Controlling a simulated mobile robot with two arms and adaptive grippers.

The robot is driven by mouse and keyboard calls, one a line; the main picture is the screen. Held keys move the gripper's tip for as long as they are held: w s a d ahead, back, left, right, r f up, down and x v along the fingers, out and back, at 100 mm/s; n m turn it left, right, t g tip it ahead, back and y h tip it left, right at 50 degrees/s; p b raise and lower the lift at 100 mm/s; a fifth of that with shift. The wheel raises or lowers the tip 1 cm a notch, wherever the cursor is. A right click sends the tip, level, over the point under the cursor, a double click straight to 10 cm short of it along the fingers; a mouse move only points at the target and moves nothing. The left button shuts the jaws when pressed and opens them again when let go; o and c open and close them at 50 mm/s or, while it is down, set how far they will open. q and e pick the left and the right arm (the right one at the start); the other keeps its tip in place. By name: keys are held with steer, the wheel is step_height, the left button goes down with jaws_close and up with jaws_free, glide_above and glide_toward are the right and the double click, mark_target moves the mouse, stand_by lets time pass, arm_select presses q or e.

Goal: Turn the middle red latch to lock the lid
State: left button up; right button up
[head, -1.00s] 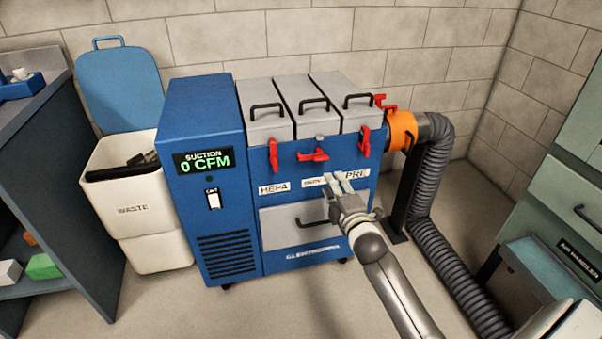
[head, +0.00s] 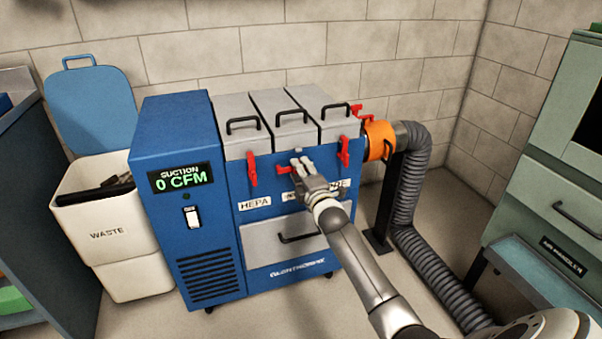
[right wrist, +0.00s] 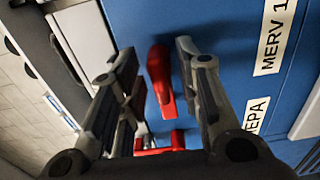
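The middle red latch (head: 284,169) is on the front of the blue suction unit, below the middle grey lid (head: 270,100), which looks closed. Its handle lies sideways, pointing left. My right gripper (head: 301,162) is at this latch and hides part of it. In the right wrist view the same latch (right wrist: 160,80) shows between the two open fingers (right wrist: 155,60), with visible gaps beside it; contact cannot be made out. The left red latch (head: 252,168) and right red latch (head: 344,151) hang straight down. My left gripper is out of view.
The left latch also shows low in the right wrist view (right wrist: 165,143), close behind the gripper. An orange collar (head: 379,140) and grey hose (head: 408,185) stand right of the unit. A white waste bin (head: 110,232) stands left. Floor in front is clear.

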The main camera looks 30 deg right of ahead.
steer(key=shift+w, duration=0.15)
jaws_close()
